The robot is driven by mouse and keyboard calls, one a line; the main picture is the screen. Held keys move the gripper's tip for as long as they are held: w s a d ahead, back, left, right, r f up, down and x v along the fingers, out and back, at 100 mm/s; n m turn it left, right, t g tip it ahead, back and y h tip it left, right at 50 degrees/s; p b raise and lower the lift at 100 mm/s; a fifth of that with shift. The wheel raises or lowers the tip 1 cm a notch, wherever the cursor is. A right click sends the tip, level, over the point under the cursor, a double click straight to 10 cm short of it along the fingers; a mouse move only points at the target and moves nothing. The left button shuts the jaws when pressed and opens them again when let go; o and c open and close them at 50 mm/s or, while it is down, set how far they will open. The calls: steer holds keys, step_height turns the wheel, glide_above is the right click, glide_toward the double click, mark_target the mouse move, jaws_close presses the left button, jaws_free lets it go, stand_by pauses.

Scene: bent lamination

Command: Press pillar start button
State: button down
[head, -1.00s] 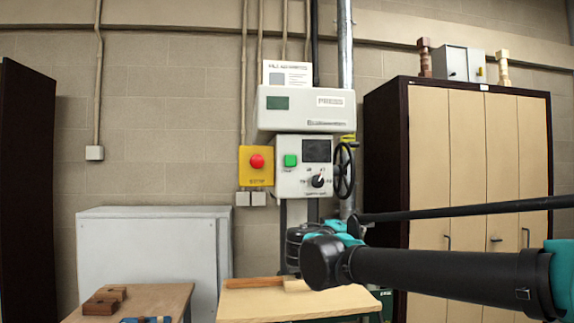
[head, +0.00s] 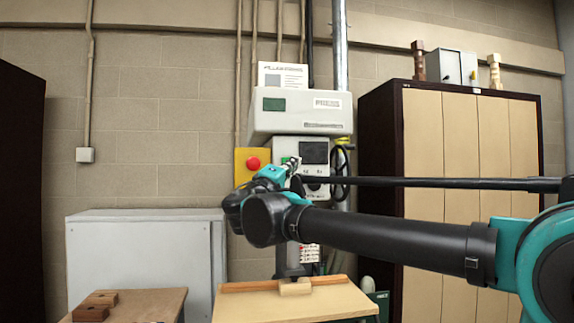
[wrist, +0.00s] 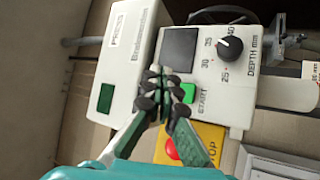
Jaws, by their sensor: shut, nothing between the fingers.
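In the head view my gripper (head: 293,163) is in front of the panel's left part and hides most of the green button. The red stop button (head: 253,163) sits on a yellow plate left of the panel; it also shows in the wrist view (wrist: 172,149), partly behind a finger.
The press housing (head: 300,112) juts out above the panel. A depth knob (wrist: 230,48) and dark display (wrist: 180,48) are close to my fingers. A handwheel (head: 342,165) is at the panel's right. A wooden board (head: 240,305) lies below, with a tall cabinet (head: 420,150) at right.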

steer(key=w+a, duration=0.2)
steer(key=w, duration=0.6)
steer(key=shift+w+a, duration=0.2)
steer(key=shift+w, duration=0.05)
steer(key=shift+w, duration=0.15)
stand_by(1.5)
steer(key=shift+w+a, duration=0.1)
steer(key=shift+w, duration=0.15)
steer(key=shift+w+a, duration=0.1)
steer(key=shift+w, duration=0.35)
stand_by(0.8)
steer(key=shift+s, duration=0.1)
steer(key=shift+s+d, duration=0.2)
steer(key=shift+s, duration=0.6)
